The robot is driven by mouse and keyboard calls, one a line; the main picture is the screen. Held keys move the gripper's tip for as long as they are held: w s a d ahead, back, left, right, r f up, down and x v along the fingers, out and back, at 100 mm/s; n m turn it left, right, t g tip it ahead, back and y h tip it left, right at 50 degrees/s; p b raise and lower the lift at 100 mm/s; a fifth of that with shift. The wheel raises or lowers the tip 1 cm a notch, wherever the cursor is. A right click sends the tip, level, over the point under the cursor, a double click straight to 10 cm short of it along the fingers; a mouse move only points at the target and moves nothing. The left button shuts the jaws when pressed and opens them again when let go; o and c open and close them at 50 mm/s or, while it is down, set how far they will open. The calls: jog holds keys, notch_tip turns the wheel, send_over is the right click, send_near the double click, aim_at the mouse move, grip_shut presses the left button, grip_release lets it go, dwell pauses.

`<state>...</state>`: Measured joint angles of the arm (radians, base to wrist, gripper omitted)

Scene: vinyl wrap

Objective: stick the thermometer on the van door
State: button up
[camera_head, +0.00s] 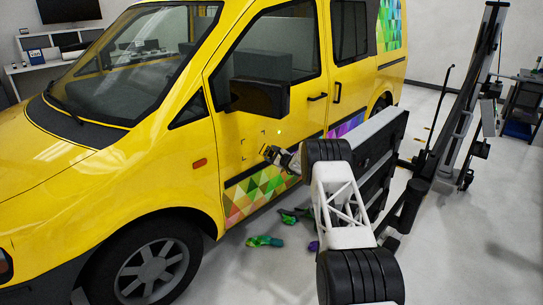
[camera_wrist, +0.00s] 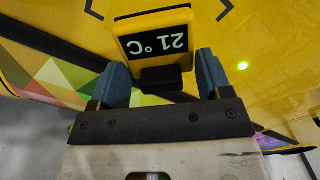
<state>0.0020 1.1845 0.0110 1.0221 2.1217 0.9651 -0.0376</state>
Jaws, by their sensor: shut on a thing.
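The thermometer (camera_wrist: 155,42) is a yellow block with a black display that reads 21°C upside down in the wrist view. A dark block (camera_wrist: 161,79) sits at its near edge, between the fingertips. My gripper (camera_wrist: 162,74) has blue fingers and is shut on the thermometer. The yellow van door (camera_head: 235,152) has dark corner marks on its panel; my gripper (camera_head: 271,154) is in front of that panel in the head view. The thermometer is too small to make out clearly there. I cannot tell whether it touches the door. In the wrist view, corner marks (camera_wrist: 226,11) show beyond it.
The black side mirror (camera_head: 260,99) juts out above my gripper. A colourful triangle-pattern strip (camera_head: 256,190) runs below. Crumpled coloured scraps (camera_head: 265,241) lie on the floor.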

jog(key=shift+w+a, duration=0.1)
jog(key=shift+a, duration=0.05)
jog(key=shift+x, duration=3.45)
jog(key=shift+w+a, duration=0.3)
jog(key=shift+w+a, duration=0.3)
jog(key=shift+a, duration=0.1)
dwell(0.5)
jog(key=o, duration=1)
jog(key=shift+s+d, duration=0.1)
jog(key=shift+d, duration=0.05)
jog(key=shift+v, duration=3.75)
jog(key=shift+r, duration=0.1)
